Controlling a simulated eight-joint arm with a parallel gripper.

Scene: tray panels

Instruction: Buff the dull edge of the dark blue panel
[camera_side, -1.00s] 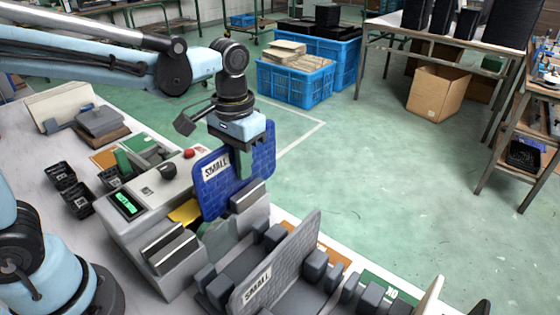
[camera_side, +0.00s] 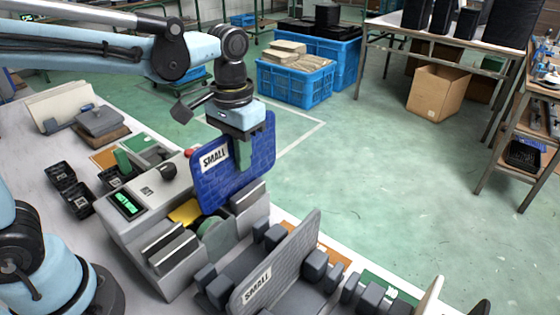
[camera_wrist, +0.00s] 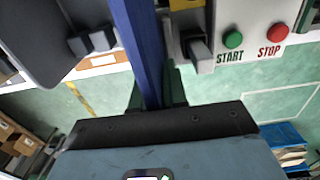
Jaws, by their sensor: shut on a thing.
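The dark blue panel (camera_side: 215,188) carries a white "SMALL" label and is held upright over the grey buffing machine (camera_side: 150,222). My gripper (camera_side: 243,160) is shut on its upper part in the side view. In the wrist view the panel (camera_wrist: 143,45) shows edge-on between the green fingers of my gripper (camera_wrist: 158,95). The machine's round greenish wheel (camera_side: 213,232) shows below the panel, between grey guide blocks. The panel's lower edge appears just above the wheel; I cannot tell whether they touch. The dull edge is not distinguishable.
A grey "SMALL" panel (camera_side: 275,262) stands in a grey rack at the front. Green START (camera_wrist: 233,39) and red STOP (camera_wrist: 277,33) buttons are on the machine. Small black boxes (camera_side: 62,176) lie left of it. Blue crates (camera_side: 295,85) stand on the floor behind.

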